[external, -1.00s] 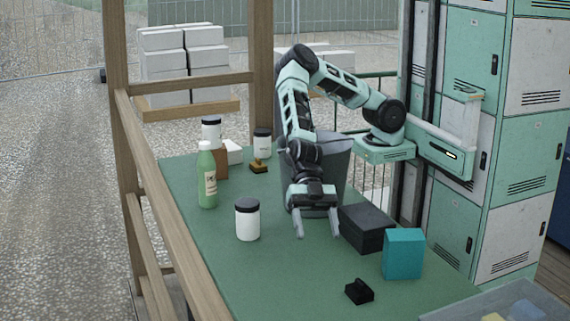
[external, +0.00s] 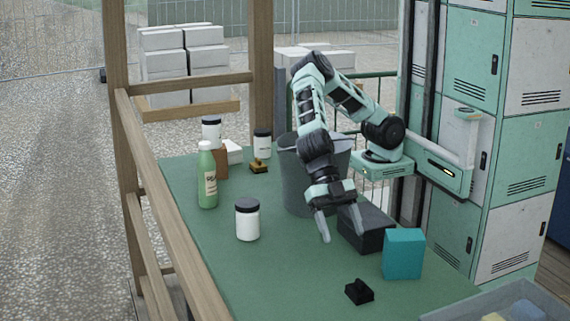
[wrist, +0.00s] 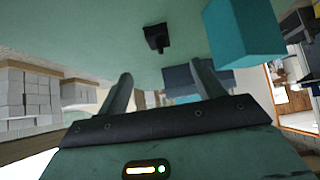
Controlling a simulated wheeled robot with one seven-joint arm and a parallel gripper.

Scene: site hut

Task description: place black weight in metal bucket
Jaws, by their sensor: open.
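The black weight (external: 359,291) is a small dark block with a raised grip, on the green table near its front edge. It also shows in the wrist view (wrist: 156,38), at the top and beyond the fingertips. The metal bucket (external: 297,178) is a large grey pail at the back of the table, partly hidden behind my arm. My gripper (external: 341,222) is open and empty, pointing down in front of the bucket and beside a black box. In the wrist view its two fingers (wrist: 162,80) are spread apart. The weight is apart from it.
The black box (external: 366,229) and a teal box (external: 403,254) stand right of the gripper. A white jar (external: 247,220) and a green bottle (external: 207,178) stand left. A clear bin (external: 505,303) is at front right.

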